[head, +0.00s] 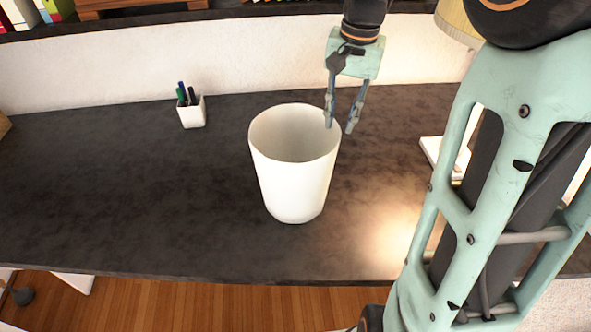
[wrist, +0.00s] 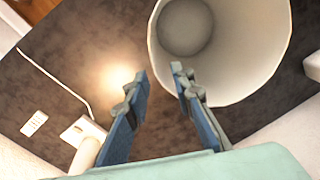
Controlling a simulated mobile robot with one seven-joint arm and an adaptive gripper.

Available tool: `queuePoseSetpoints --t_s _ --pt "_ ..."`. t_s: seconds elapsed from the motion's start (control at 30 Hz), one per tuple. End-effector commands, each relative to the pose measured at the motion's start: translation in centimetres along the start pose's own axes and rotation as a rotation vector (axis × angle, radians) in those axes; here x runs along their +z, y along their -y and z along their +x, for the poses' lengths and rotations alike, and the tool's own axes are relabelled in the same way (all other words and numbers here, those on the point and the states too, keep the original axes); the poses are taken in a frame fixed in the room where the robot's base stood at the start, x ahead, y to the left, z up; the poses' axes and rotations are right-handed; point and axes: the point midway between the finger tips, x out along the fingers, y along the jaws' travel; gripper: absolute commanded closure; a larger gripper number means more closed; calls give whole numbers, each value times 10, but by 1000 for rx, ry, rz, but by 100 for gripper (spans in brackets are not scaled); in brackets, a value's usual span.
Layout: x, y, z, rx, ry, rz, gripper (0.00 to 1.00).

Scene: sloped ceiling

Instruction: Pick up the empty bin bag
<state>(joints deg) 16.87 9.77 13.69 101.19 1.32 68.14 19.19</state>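A white, open-topped bin (head: 295,180) stands upright on the dark desk in the head view, and its inside looks empty. No separate bag can be told apart from it. In the wrist view the bin (wrist: 250,85) fills the upper right, with its rim close to the right finger. My gripper (head: 341,128) is above the bin's right rim in the head view, fingers pointing down. In the wrist view my gripper (wrist: 158,70) has its fingers apart with nothing between them. I cannot tell whether a finger touches the rim.
The dark desk (head: 120,190) is clear to the left of the bin. A white pen cup (head: 192,112) stands at the back left. A lamp (head: 457,22) is at the back right. A white object (head: 437,158) lies partly behind my arm. A shelf (head: 130,22) runs along the back.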

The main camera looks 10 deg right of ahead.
Motion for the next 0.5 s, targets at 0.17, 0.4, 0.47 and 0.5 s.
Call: queuePoseSetpoints --t_s 0.17,0.4,0.47,0.5 --pt "0 0 14 0 0 0 78" --pt "5 -2 47 1 2 1 78" --pt "5 -2 55 1 2 1 78" --pt "5 -2 59 1 1 0 78"
